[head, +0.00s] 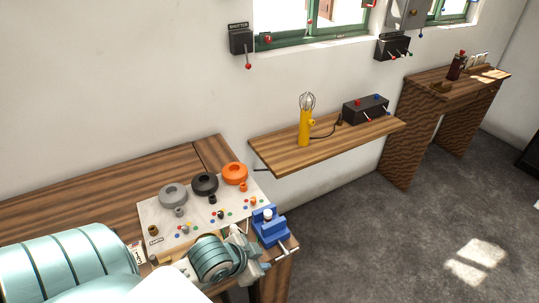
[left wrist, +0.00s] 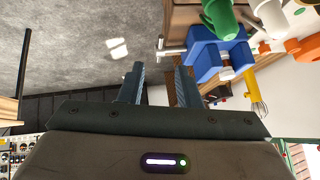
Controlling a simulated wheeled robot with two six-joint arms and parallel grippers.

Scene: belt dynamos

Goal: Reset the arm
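My left gripper (head: 243,248) is at the front right of the workbench, beside and in front of a blue vise (head: 268,228); my teal arm comes in from the left. In the left wrist view its two dark fingers (left wrist: 158,85) stand apart with nothing between them, and grey floor shows beyond the gap. The blue vise (left wrist: 212,55) is just to the right of the fingers there, with a grey bar handle. I cannot tell whether a fingertip touches it. My right gripper is in neither view.
A pale board (head: 155,212) on the bench bears grey (head: 173,194), black (head: 205,184) and orange (head: 235,173) ring-shaped parts and small coloured pegs. A wall shelf (head: 290,150) holds a yellow whisk-topped lamp (head: 304,125) and a dark switch box (head: 366,109). Floor at right (head: 400,240) is clear.

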